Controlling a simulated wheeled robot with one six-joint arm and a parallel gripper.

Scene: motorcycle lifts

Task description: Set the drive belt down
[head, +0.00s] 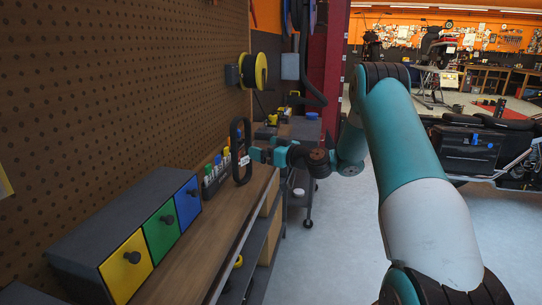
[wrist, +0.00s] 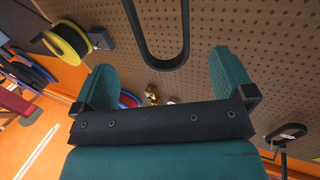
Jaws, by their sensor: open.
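The drive belt (head: 235,155) is a tall, narrow black loop with a small white label, upright over the wooden bench (head: 185,262) near the pegboard. I cannot tell whether its lower end touches the bench top. In the wrist view the belt's rounded end (wrist: 163,66) shows ahead, between the lines of my two fingers. My gripper (head: 256,155) is just right of the belt in the head view. In the wrist view my gripper (wrist: 163,78) has its teal fingers wide apart, with nothing clamped between them.
A grey drawer box with yellow, green and blue fronts (head: 125,255) stands on the bench in front. A yellow reel (head: 261,71) hangs on the pegboard (head: 120,90).

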